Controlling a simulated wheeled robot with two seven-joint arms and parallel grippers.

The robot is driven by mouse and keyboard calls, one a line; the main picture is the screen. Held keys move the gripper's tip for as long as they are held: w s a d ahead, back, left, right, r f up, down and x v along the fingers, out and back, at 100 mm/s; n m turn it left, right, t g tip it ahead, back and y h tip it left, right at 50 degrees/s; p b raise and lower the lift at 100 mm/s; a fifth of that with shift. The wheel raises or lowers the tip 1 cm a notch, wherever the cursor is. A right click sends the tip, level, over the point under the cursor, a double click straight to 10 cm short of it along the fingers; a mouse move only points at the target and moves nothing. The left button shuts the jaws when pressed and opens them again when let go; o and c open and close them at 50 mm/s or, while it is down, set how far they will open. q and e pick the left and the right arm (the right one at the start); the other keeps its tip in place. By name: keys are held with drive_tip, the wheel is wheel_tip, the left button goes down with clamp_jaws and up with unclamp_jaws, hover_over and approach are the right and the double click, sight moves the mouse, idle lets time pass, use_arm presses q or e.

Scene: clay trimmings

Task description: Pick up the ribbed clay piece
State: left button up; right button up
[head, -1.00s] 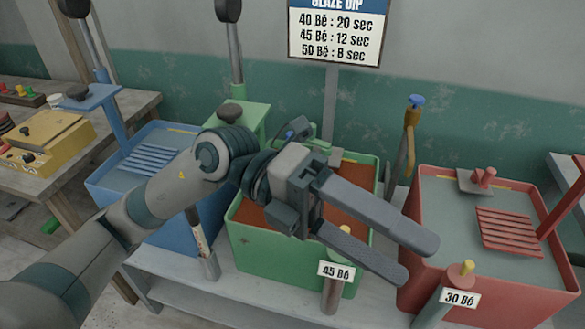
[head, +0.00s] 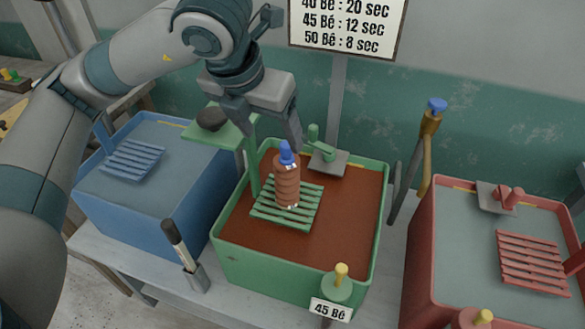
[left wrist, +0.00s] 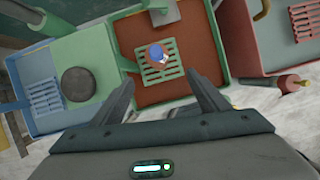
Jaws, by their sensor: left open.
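The ribbed clay piece (head: 287,188) is a reddish-brown ringed cylinder with a blue knob on top. It stands upright on a green slatted rack (head: 262,212) in the green tub (head: 285,281). Small white marks show near its base. My left gripper (head: 268,138) is open and empty, pointing down above and slightly left of the piece in the head view. In the left wrist view the blue knob (left wrist: 157,53) shows beyond the spread fingers (left wrist: 168,88), over the rack, and hides most of the body. My right gripper is not in view.
A blue tub (head: 150,203) stands left and a red tub (head: 425,245) right, each with a slatted rack. A green fitting (head: 325,160) sits behind the piece.

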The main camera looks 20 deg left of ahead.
use_arm(q)
drive_tip(key=p, duration=0.2)
approach(283, 164)
drive_tip(key=p+x, duration=0.2)
drive_tip(key=x, duration=0.5)
drive_tip(key=shift+w+d+f, duration=0.1)
drive_tip(key=shift+w+f, duration=0.1)
drive_tip(key=shift+f, duration=0.25)
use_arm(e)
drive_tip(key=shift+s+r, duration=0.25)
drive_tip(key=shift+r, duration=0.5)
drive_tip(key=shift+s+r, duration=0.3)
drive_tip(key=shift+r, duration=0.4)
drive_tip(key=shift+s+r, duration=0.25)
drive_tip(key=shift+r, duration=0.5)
use_arm(q)
drive_tip(key=shift+p, duration=0.3)
